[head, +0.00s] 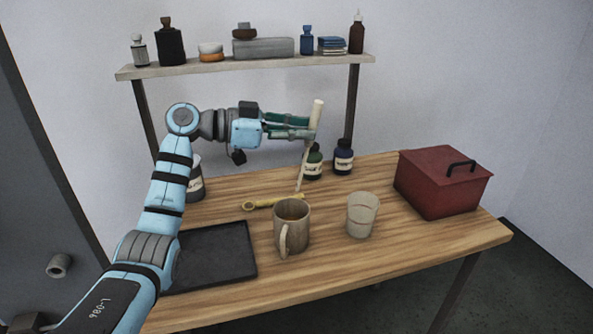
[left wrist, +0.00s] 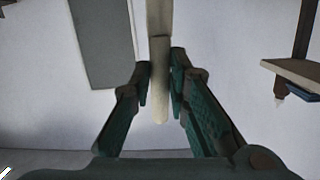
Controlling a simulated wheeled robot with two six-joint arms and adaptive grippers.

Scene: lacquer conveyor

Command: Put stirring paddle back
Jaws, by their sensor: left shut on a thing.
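My left gripper (head: 313,127) is shut on the stirring paddle (head: 316,113), a pale stick held near its thick upper end. The paddle is tilted slightly, and its thin lower end points down towards the tan mug (head: 291,234). That end shows just above the mug's rim; I cannot tell whether it is over the mug or behind it. In the left wrist view the paddle (left wrist: 159,75) stands between the two fingers of the left gripper (left wrist: 160,85). My right gripper is not in view.
A translucent cup (head: 361,216), a yellow ring-ended tool (head: 262,204) and a dark tray (head: 215,253) are on the wooden table (head: 345,280). Dark bottles (head: 343,157) stand behind, and a red box (head: 440,187) is at right. A shelf (head: 190,69) with bottles spans the back.

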